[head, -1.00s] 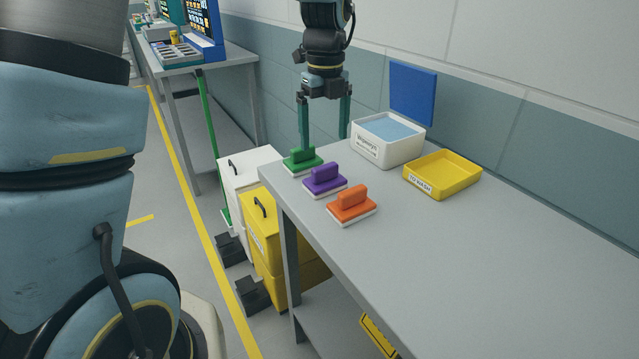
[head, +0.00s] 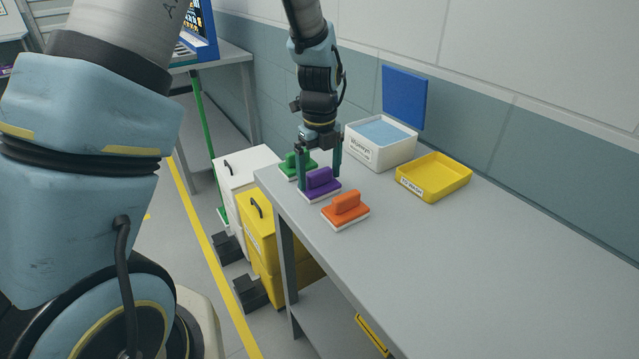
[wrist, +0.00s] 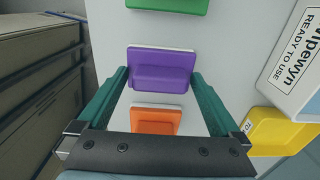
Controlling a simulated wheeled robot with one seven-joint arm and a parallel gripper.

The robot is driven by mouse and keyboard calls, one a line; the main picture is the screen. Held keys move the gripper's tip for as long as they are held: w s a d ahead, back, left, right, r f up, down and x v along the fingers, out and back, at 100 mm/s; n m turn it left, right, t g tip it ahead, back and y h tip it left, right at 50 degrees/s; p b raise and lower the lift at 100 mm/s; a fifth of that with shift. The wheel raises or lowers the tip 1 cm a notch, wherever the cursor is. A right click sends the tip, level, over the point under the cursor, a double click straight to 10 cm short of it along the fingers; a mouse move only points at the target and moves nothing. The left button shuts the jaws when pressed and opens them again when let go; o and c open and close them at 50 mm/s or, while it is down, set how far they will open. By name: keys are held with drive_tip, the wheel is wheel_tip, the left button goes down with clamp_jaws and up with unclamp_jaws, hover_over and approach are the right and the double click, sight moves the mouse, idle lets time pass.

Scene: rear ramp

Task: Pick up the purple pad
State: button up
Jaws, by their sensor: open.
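The purple pad (head: 320,183) has a raised handle and a pale base. It lies on the grey table between the green pad (head: 293,166) and the orange pad (head: 346,209). My gripper (head: 320,180) is open and low over the purple pad, one teal finger toward each side of it. In the wrist view the purple pad (wrist: 161,70) sits between and just beyond the fingertips (wrist: 160,72), with no clear contact. The orange pad (wrist: 155,121) shows nearer between the fingers, and the green pad (wrist: 167,4) is cut off at the top.
Yellow (head: 262,232) and white bins (head: 236,178) stand beyond the table's left edge. The table's front right is clear.

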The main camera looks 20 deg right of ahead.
sight(320, 171)
drive_tip(key=c, duration=1.2)
wheel_tip(320, 171, up, 10)
drive_tip(key=b, duration=0.2)
drive_tip(key=shift+b, duration=0.35)
drive_tip(key=o, duration=0.8)
drive_tip(key=c, duration=0.6)
drive_tip(key=shift+c, duration=0.2)
